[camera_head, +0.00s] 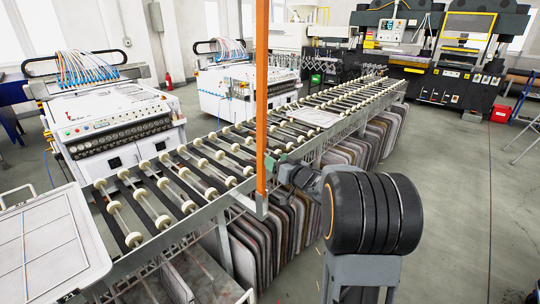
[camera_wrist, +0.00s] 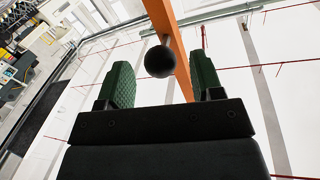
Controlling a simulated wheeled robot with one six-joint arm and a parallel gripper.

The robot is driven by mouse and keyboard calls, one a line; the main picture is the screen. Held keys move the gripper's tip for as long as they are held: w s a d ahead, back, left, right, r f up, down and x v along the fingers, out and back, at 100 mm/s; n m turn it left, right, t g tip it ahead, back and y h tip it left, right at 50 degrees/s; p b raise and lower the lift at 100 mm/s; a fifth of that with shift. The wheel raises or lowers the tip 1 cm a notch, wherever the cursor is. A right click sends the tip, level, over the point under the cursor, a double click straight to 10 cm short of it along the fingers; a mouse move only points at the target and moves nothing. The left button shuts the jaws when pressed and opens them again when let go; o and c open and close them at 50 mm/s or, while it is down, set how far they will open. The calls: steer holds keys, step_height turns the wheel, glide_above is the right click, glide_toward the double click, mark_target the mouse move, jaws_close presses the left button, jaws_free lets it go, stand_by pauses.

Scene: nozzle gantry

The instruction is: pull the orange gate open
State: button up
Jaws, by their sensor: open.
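The orange gate shows in the head view as a tall, narrow upright orange bar (camera_head: 262,90) beside the roller conveyor. In the wrist view the orange bar (camera_wrist: 163,18) runs down from the top, with a round black knob (camera_wrist: 160,62) in front of it. My gripper (camera_wrist: 163,80) is open, its two green-padded fingers on either side of the knob in the picture, with a gap on both sides. I cannot tell how deep the knob sits between them. In the head view my gripper (camera_head: 272,163) is close to the bar's lower part, partly hidden by my arm.
A roller conveyor (camera_head: 205,165) runs diagonally from lower left to the back, with many slabs (camera_head: 290,215) stacked upright beneath it. White machines (camera_head: 110,125) stand behind it. Open floor (camera_head: 455,190) lies to the right of my arm.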

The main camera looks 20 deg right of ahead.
steer(key=shift+p+x, duration=0.3)
steer(key=shift+x, duration=1.8)
